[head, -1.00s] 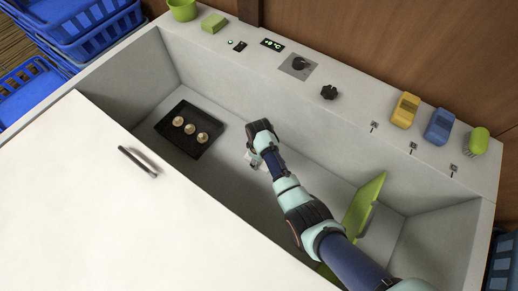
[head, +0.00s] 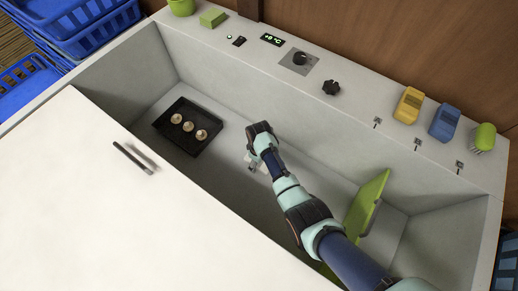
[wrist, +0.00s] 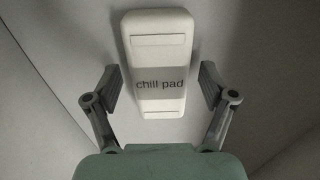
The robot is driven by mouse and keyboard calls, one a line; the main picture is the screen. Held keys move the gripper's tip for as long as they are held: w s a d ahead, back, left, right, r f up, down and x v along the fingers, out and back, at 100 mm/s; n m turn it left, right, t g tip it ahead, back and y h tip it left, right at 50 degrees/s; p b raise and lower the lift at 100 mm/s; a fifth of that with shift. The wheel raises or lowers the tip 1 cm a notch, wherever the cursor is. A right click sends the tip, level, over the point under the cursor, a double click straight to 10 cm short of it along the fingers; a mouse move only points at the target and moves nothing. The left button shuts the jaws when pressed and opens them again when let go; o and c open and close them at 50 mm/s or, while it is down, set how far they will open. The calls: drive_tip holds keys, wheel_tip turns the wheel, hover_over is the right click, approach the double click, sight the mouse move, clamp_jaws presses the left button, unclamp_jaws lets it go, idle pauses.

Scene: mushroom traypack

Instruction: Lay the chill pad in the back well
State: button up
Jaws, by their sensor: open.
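The chill pad (wrist: 159,62) is a white slab with a grey labelled band. In the wrist view it lies flat on the chest floor, between and ahead of my fingers. My gripper (wrist: 160,90) is open, one finger on each side of the pad's lower half, apart from it. In the head view my gripper (head: 254,164) is low in the chest, right of the black tray (head: 160,127), and my arm mostly hides the pad (head: 263,166). A green divider (head: 366,205) stands right of my arm, with a compartment beyond it. I cannot tell which section is the back well.
The black tray holds three mushrooms (head: 188,126). A white lid (head: 70,200) with a dark handle covers the near side of the chest. The back ledge carries a knob (head: 299,59), yellow and blue clips and a green brush (head: 484,137). The floor around the tray is clear.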

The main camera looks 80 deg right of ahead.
wheel_tip(320, 180, up, 12)
drive_tip(key=p, duration=0.6)
drive_tip(key=shift+r, duration=0.15)
drive_tip(key=shift+c, duration=0.2)
idle(0.9)
